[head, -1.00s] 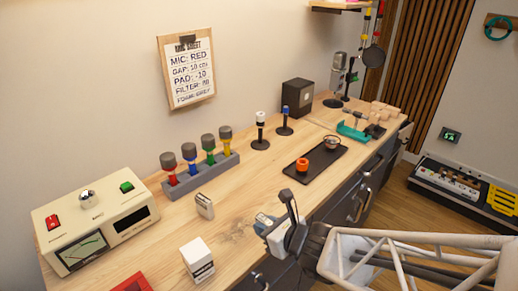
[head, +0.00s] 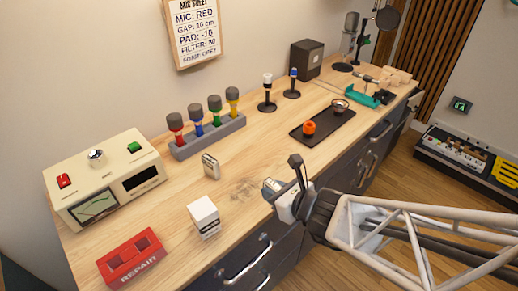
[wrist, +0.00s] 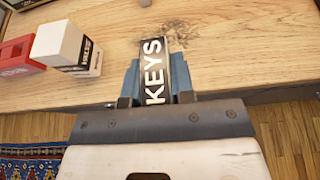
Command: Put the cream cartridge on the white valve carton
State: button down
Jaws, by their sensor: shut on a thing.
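My gripper (head: 273,188) is shut on a pale cartridge marked KEYS (wrist: 154,72), which looks like the cream cartridge.
A red REPAIR box (head: 132,257) is at the front left, beside a cream meter unit (head: 104,178). A grey rack (head: 208,137) holds several coloured pieces. The wood between carton and black tray (head: 322,126) is clear.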

jog(key=shift+s+a+r, duration=0.35)
jog(key=shift+s+r, duration=0.05)
jog(key=shift+r, duration=0.05)
jog(key=s+a+r+n+g+y, duration=0.1)
jog(key=s+r, duration=0.3)
jog(key=s, duration=0.4)
jog(key=s+a+r+n+g+y, duration=0.1)
jog(key=s+a+r+n+g, duration=0.2)
jog(key=s, duration=0.5)
jog(key=shift+a+r+y, duration=0.4)
jog(key=shift+a+r, duration=0.3)
jog(key=shift+a, duration=0.1)
jog(key=shift+w+a+g, duration=0.15)
jog(key=shift+w+g, duration=0.05)
jog(key=shift+g, duration=0.1)
send_over(202, 208)
jog(key=shift+f, duration=0.75)
jog(key=shift+f, duration=1.75)
